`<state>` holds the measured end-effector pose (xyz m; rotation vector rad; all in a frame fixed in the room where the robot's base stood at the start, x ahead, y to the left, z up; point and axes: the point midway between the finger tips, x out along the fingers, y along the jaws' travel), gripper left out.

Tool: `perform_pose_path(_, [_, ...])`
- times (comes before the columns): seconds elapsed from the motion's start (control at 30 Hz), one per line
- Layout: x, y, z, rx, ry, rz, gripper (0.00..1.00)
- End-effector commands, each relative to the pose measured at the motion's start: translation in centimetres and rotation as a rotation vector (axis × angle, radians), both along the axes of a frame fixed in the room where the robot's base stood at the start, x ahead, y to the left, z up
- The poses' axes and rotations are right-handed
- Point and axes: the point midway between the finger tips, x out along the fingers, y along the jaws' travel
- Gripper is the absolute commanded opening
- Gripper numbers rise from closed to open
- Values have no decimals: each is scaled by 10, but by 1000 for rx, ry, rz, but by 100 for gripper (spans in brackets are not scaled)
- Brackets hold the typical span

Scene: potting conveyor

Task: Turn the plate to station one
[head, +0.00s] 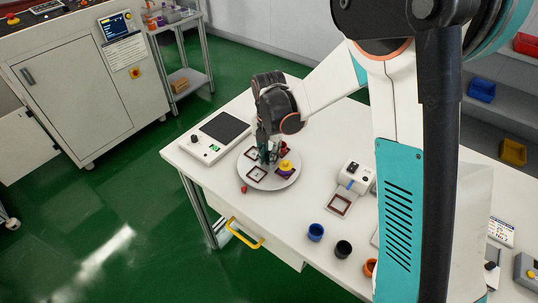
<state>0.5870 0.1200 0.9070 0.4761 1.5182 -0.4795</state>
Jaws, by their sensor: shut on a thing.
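The round grey plate (281,185) lies on the white table, left of its middle. Square dark-red frames mark stations on it, one at the left (254,154) and one at the front (256,174). A purple and yellow piece (286,168) sits on the plate's right side. A small red knob (243,189) shows at its front-left rim. My gripper (266,158) points down over the plate's middle, low and shut on a small part there. The fingers hide that part, and I cannot tell exactly what it is. Which frame is station one cannot be read.
A black-topped scale (224,128) stands close behind the plate at left. A white device (354,177) stands to the right. Blue (316,232), black (343,249) and orange (370,268) cups stand near the front edge. A yellow drawer handle (245,233) sticks out below.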

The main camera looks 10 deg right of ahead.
Motion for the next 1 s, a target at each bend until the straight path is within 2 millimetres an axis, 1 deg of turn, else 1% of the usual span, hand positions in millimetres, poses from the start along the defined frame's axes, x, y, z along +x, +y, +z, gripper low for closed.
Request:
perform_pose_path(0.03, [1,0,0,1,-1,1,0])
perform_pose_path(0.07, [1,0,0,1,-1,1,22])
perform_pose_path(0.1, [1,0,0,1,-1,0,30])
perform_pose_path(0.43, [0,0,1,0,0,0,30])
perform_pose_path(0.57, [0,0,9,0,0,0,30])
perform_pose_path(0.67, [0,0,24,0,0,0,30])
perform_pose_path(0.9, [0,0,74,0,0,0,30])
perform_pose_path(1.0, [0,0,91,0,0,0,30])
